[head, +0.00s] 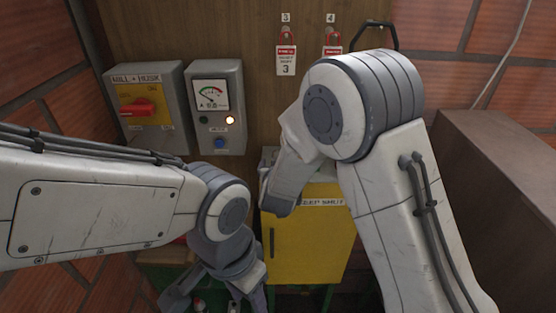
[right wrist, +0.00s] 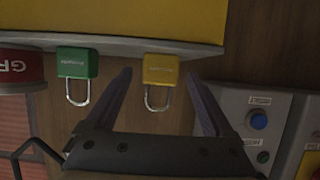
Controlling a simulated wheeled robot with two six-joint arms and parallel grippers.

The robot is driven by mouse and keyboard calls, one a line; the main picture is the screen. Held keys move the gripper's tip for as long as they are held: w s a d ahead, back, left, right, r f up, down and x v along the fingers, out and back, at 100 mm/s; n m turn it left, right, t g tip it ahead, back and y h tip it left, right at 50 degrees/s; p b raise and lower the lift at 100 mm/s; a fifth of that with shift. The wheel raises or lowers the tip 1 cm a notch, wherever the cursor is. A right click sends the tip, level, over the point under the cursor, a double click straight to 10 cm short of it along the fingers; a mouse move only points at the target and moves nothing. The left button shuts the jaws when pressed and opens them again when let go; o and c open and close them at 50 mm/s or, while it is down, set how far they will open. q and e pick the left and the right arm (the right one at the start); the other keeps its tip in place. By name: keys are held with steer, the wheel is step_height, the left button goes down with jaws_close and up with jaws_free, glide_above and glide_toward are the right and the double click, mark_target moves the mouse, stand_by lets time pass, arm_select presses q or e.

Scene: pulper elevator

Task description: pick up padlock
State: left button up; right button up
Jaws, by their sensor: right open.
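In the right wrist view, which shows the scene upside down, a yellow padlock (right wrist: 160,70) sits at the grey edge of a yellow cabinet, its metal shackle pointing down in the picture. A green padlock (right wrist: 77,63) is beside it to the left. My right gripper (right wrist: 160,74) is open, with its two dark fingers on either side of the yellow padlock and gaps on both sides. In the head view the right arm hides the padlocks and that gripper's fingers. My left gripper (head: 215,292) is low in the head view, its fingers apart and seemingly empty.
The yellow cabinet (head: 305,245) stands below the wooden panel. Left of it are a grey box with a red rotary switch (head: 140,108) and a meter box (head: 215,100). Tags numbered 3 (head: 286,60) and 4 (head: 331,50) hang above. A brown box (head: 500,170) is at right.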

steer(key=shift+x, duration=1.1)
arm_select(q)
steer(key=shift+r, duration=0.5)
arm_select(e)
jaws_close()
arm_select(q)
steer(key=shift+f, duration=0.1)
arm_select(e)
steer(key=shift+r, duration=0.1)
